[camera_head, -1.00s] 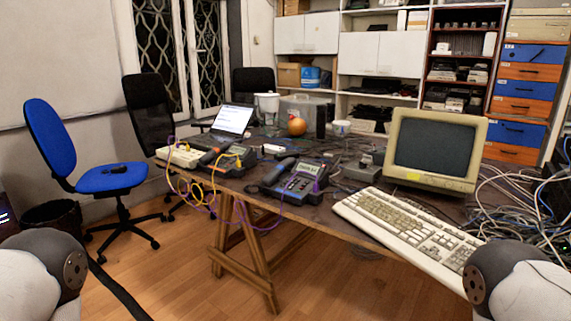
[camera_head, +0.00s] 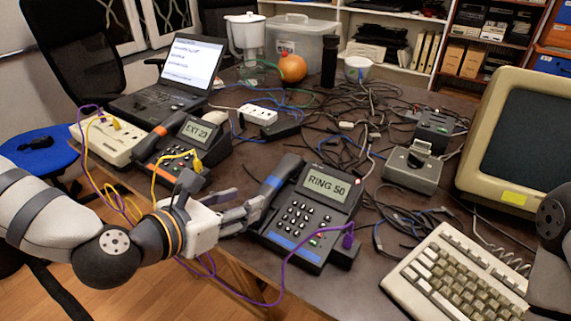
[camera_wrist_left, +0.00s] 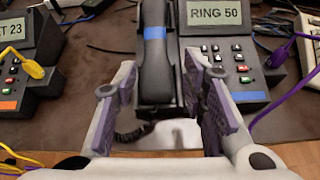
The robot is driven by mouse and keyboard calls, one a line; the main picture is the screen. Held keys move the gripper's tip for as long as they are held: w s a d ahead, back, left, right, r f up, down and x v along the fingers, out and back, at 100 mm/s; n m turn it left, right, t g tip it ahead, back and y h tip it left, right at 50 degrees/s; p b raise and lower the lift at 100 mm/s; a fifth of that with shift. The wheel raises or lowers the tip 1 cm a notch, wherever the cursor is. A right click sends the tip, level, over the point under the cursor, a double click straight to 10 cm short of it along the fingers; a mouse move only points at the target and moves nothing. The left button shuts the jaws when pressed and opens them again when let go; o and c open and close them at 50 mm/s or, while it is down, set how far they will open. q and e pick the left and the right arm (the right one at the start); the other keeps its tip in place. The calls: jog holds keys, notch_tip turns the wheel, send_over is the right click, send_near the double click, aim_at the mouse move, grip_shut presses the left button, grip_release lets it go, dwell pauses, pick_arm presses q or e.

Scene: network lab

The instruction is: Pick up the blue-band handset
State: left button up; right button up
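The blue-band handset (camera_head: 272,182) rests in the cradle at the left side of a dark desk phone whose screen reads "RING 50" (camera_head: 328,188). It also shows in the left wrist view (camera_wrist_left: 154,60), with its blue band near the top. My left gripper (camera_head: 247,207) is at the near left end of this handset. In the left wrist view my left gripper (camera_wrist_left: 160,66) has its fingers apart, one on each side of the handset, with a gap visible; I cannot tell any contact. Only part of my right arm shows at the right edge; its gripper is out of view.
An orange-band phone reading "EXT 23" (camera_head: 197,134) stands to the left, its yellow cable near my left arm. A purple cable (camera_head: 258,302) hangs at the table's front edge. A keyboard (camera_head: 455,285) and monitor (camera_head: 520,140) stand at right. Loose cables clutter the middle.

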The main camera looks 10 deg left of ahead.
aim_at(271, 182)
pick_arm(q)
jog(key=w, duration=0.1)
jog(key=w+b, duration=0.1)
jog(key=w+f+b, duration=0.1)
jog(key=shift+d+f+n, duration=0.1)
jog(key=shift+d+n, duration=0.2)
jog(key=shift+d, duration=0.1)
jog(key=x, duration=0.5)
jog(key=r+b+x, duration=0.1)
jog(key=x, duration=0.2)
jog(key=shift+w+f, duration=0.2)
jog(key=shift+w, duration=0.4)
jog(key=shift+r, duration=0.1)
grip_shut()
pick_arm(e)
jog(key=shift+g, duration=0.7)
jog(key=s+f, duration=0.3)
jog(key=shift+s+f, duration=0.25)
